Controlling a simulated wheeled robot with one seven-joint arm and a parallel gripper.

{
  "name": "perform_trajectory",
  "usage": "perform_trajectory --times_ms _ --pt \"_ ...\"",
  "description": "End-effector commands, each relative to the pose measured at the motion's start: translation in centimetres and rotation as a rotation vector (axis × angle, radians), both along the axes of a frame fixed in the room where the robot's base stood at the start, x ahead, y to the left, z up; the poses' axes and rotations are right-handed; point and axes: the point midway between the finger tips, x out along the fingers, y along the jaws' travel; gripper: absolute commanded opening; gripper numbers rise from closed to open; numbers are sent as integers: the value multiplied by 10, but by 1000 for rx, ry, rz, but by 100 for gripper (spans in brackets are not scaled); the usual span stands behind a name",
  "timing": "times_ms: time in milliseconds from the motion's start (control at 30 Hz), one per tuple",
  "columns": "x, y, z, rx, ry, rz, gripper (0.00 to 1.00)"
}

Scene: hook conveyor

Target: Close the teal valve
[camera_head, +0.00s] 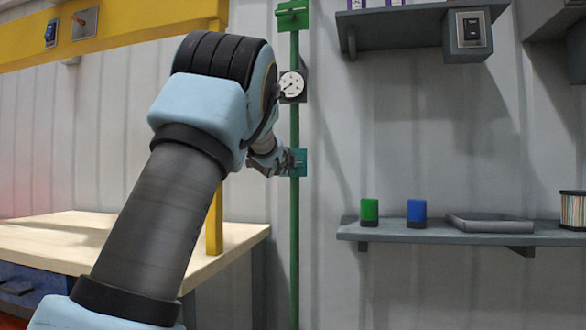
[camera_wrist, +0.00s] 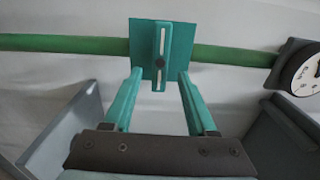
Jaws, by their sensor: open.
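The teal valve (camera_head: 300,162) is on the upright green pipe (camera_head: 295,220), below a round gauge. In the wrist view the valve's square teal plate (camera_wrist: 181,42) lies over the pipe, which runs sideways there. Its slotted handle (camera_wrist: 163,42), with a dark pivot, stands crosswise to the pipe. My gripper (camera_wrist: 159,76) is open. Its two teal fingers point at the plate, one on each side of the handle, with a gap to it. Whether the fingertips touch the plate cannot be told. In the head view my gripper (camera_head: 277,160) is just left of the valve, partly hidden by my forearm.
The gauge (camera_head: 292,85) is close above the valve and also shows in the wrist view (camera_wrist: 307,75). A green fitting (camera_head: 292,15) is higher on the pipe. A yellow frame (camera_head: 215,225) and workbench (camera_head: 60,238) are left. A shelf (camera_head: 460,236) with small items is right.

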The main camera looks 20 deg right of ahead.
Motion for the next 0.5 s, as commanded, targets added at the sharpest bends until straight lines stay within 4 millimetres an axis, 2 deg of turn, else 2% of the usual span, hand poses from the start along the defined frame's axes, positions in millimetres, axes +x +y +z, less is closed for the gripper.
perform_trajectory --times_ms 33,200,500 --pt "-10 4 -3 -2 0 -2 57" --pt "-35 18 -2 -2 1 -1 57" --pt "-51 28 -1 0 1 1 57"
